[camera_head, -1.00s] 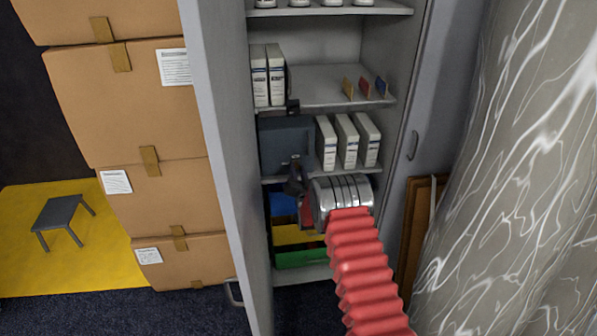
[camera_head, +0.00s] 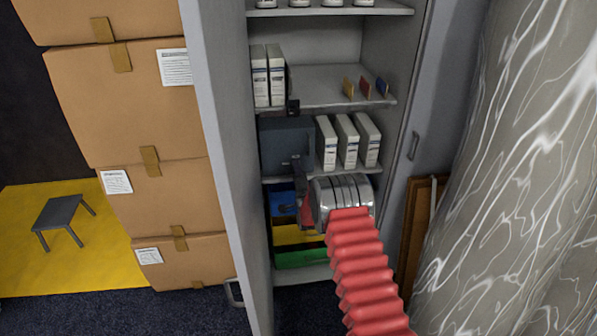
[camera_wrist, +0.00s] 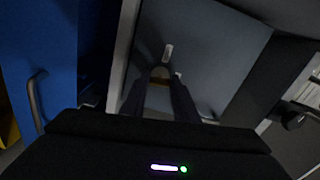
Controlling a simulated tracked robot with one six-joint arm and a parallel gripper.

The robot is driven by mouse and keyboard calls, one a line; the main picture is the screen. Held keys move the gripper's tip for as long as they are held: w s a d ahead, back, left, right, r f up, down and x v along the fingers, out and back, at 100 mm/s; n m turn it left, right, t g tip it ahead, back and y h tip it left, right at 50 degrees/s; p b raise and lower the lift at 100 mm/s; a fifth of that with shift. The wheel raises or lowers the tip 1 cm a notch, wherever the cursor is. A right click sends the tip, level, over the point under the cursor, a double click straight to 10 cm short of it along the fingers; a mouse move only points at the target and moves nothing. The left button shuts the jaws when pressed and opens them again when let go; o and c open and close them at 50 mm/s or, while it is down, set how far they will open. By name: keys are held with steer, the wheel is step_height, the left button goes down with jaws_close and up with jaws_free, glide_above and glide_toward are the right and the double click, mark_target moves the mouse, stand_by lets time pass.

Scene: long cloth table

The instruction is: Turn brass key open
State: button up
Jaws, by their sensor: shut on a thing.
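A dark blue-grey box (camera_head: 286,146) stands on a shelf inside the open grey cabinet. Its flat face (camera_wrist: 205,55) fills the middle of the wrist view. My gripper (camera_wrist: 160,80) is in front of this face, its two dark fingers closing together at the tips. A small, dim piece, seemingly the brass key (camera_wrist: 160,72), shows at the fingertips; its outline and turn angle are hard to make out. In the head view my gripper (camera_head: 303,165) is a dark shape at the box's lower right, and the key cannot be made out there.
The open cabinet door (camera_head: 225,150) stands close on the left, with stacked cartons (camera_head: 130,100) beyond it. White binders (camera_head: 346,140) stand right of the box. Coloured trays (camera_head: 298,258) lie below. A marbled column (camera_head: 500,180) is at the right.

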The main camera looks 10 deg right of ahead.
steer(key=shift+d+f+m, duration=0.15)
steer(key=shift+d+m, duration=0.15)
steer(key=shift+m, duration=0.6)
steer(key=o, duration=0.7)
steer(key=shift+f, duration=0.1)
steer(key=o, duration=0.4)
steer(key=shift+a, duration=0.15)
steer(key=shift+c, duration=0.2)
steer(key=s, duration=1.3)
steer(key=shift+s, duration=0.4)
